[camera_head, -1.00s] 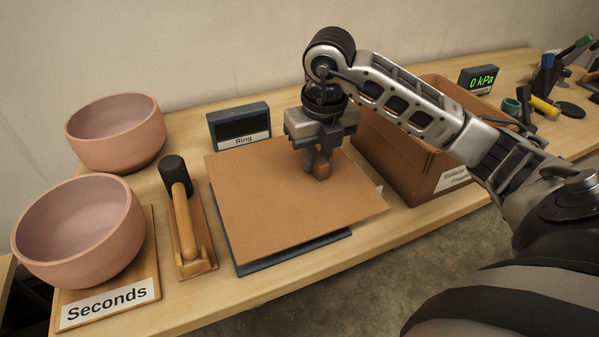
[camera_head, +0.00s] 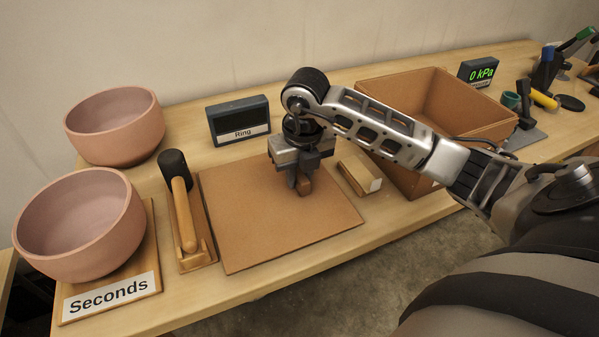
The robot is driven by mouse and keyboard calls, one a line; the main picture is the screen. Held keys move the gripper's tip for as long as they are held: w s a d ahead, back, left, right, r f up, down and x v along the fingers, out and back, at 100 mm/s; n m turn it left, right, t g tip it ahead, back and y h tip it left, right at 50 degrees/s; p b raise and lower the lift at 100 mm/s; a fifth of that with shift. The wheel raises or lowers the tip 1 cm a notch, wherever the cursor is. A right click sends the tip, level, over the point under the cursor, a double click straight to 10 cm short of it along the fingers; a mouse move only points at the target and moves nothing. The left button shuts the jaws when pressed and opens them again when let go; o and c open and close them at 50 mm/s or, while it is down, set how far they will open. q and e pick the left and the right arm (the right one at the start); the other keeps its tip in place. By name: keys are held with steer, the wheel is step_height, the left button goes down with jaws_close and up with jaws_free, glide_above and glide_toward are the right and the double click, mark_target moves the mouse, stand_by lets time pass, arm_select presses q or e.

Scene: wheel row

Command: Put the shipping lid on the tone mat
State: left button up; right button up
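The shipping lid is a flat brown cardboard sheet (camera_head: 265,225) with a small block grip on top. It lies flat and low over the spot of the dark tone mat, which is hidden beneath it. Whether it rests fully on the mat I cannot tell. My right gripper (camera_head: 303,186) points down at the lid's upper right part, with its fingers closed about the block grip. My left gripper is out of view.
An open cardboard box (camera_head: 395,175) stands to the right, with a small wooden block (camera_head: 358,176) between it and the lid. A mallet on a wooden stand (camera_head: 186,215) is close on the left, beside pink bowls (camera_head: 80,228). A "Ring" display (camera_head: 238,120) stands behind.

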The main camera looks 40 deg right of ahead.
steer(key=o, duration=0.3)
steer(key=shift+o, duration=0.2)
steer(key=shift+r, duration=0.25)
step_height(320, 180, up, 12)
steer(key=s, duration=0.1)
steer(key=shift+s+a+f+p, duration=0.15)
steer(key=shift+s+a+p, duration=0.1)
steer(key=shift+p, duration=0.2)
